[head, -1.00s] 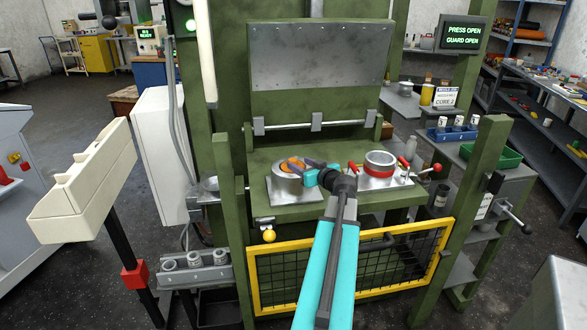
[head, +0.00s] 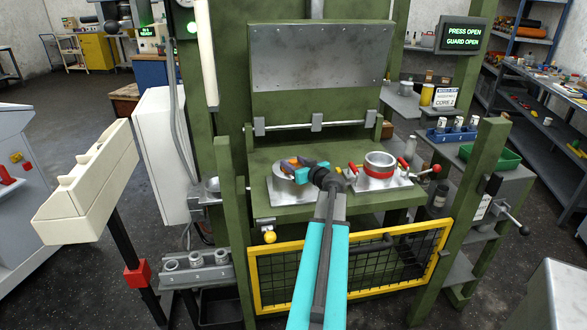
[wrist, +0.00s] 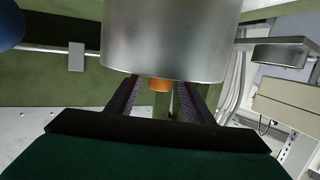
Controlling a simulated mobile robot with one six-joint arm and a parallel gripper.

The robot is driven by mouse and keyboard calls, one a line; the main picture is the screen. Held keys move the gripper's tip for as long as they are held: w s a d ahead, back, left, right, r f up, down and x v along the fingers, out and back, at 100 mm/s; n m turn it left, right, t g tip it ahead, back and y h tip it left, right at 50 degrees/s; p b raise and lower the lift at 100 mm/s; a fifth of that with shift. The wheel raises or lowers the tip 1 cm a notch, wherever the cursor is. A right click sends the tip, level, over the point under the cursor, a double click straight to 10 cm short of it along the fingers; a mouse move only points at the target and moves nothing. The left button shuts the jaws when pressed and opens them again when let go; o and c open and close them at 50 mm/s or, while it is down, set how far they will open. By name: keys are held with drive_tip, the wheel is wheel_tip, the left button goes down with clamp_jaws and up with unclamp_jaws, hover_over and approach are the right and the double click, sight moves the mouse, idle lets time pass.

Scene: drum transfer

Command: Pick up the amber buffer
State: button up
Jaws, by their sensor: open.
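The amber buffer (wrist: 159,84) shows in the wrist view as a small orange end sticking out past the rim of a metal cylinder (wrist: 165,40). The rest of it is hidden by the cylinder. In the head view, orange (head: 289,164) shows at the left metal cup (head: 282,175) on the press bed, partly covered by my gripper. My gripper (head: 298,165) is open over that cup. In the wrist view its two dark fingers (wrist: 160,97) stand apart, one on each side of the orange end. I cannot tell whether they touch it.
A second metal cup with a red band (head: 380,162) sits on the bed to the right, between red-handled clamps. The green press frame (head: 225,190) rises on both sides. A yellow-framed mesh guard (head: 350,270) hangs in front, below the bed. The sign reads press open, guard open.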

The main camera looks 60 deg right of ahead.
drive_tip(key=shift+w+d+f, duration=0.15)
drive_tip(key=shift+w+d, duration=0.05)
drive_tip(key=shift+w, duration=0.15)
idle(0.3)
clamp_jaws()
